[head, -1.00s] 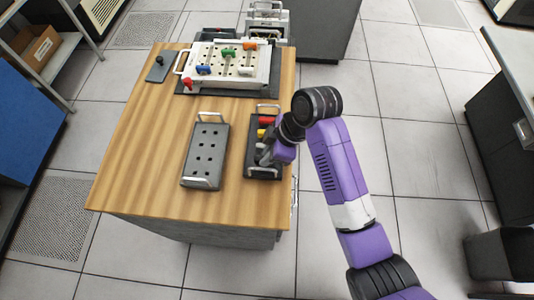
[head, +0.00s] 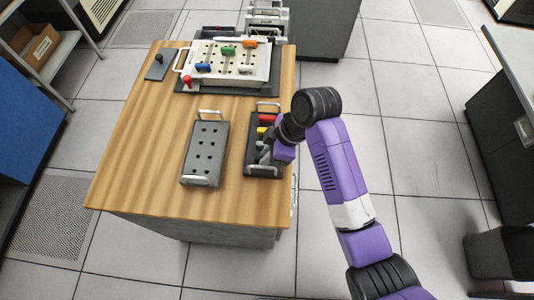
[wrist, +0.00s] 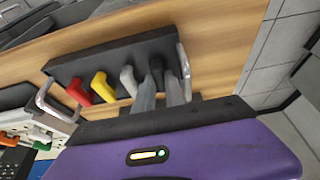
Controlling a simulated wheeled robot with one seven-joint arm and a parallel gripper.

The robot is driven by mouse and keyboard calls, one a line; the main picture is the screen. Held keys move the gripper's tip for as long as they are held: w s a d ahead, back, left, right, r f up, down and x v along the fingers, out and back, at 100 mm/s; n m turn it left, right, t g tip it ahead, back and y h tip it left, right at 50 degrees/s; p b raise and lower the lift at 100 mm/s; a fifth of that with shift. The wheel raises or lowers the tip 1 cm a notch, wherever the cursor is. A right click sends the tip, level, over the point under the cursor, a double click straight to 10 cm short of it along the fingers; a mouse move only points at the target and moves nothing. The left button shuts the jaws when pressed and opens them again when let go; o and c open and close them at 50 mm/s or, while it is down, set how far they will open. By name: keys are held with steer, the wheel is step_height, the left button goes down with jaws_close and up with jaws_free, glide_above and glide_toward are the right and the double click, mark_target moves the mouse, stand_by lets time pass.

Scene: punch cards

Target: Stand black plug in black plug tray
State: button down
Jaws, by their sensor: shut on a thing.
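The black plug tray (head: 250,155) is a long dark tray with wire handles at the right edge of the wooden table. A red plug (wrist: 103,87), a yellow plug (wrist: 78,91) and a grey plug (wrist: 129,80) stand in a row in it. My gripper (wrist: 168,80) is over the tray's end beyond the grey plug, shut on the black plug (wrist: 171,60). The fingers and dark background hide most of the black plug, so I cannot tell how deep it sits. In the head view my gripper (head: 268,154) is at the tray's near half.
A grey tray with empty holes (head: 206,150) lies to the left. A white perforated board (head: 230,60) with coloured plugs is at the back. A small dark plate (head: 157,69) with a black knob lies at back left. The table's left and front areas are clear.

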steer(key=shift+f, duration=0.15)
steer(key=c, duration=1.3)
jaws_free()
steer(key=shift+b+v, duration=0.4)
steer(key=shift+v, duration=3.5)
